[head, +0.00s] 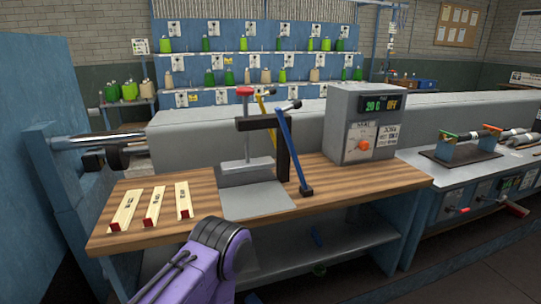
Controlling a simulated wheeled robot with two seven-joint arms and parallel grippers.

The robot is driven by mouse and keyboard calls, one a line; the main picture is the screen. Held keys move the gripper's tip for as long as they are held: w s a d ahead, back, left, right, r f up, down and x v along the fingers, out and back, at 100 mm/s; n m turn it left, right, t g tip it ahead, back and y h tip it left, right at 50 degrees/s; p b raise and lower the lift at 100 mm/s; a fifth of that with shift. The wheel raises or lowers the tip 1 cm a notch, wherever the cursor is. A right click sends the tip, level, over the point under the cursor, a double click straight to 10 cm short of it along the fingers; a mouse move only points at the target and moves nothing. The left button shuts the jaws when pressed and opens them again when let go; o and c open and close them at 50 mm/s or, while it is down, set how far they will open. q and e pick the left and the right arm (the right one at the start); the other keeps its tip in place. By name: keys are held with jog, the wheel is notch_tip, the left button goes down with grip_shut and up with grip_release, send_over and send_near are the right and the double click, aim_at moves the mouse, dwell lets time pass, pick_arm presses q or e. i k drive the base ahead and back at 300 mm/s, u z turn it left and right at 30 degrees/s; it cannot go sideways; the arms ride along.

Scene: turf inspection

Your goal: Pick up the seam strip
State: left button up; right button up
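Three pale wooden-looking strips with red ends and small dark markings lie side by side, apart, at the left of the wooden bench top (330,185). They are the left strip (125,211), the middle strip (154,206) and the right strip (183,200). The markings are too small to read, so I cannot tell which is the seam strip. A purple arm link of mine with a dark joint reaches up at the bottom centre, in front of the bench. Neither gripper shows in the head view.
A press (247,160) with a red knob, a blue lever (289,150) and a yellow lever stands mid-bench on a grey plate (258,200). A grey control box (365,125) reading OFF stands at right. A blue panel (35,130) rises at left. Bare wood surrounds the strips.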

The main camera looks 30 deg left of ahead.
aim_at(150, 221)
jog(key=u, duration=0.5)
jog(key=k, duration=0.6)
jog(key=u, duration=1.2)
jog(key=i, duration=0.9)
jog(key=z, duration=0.2)
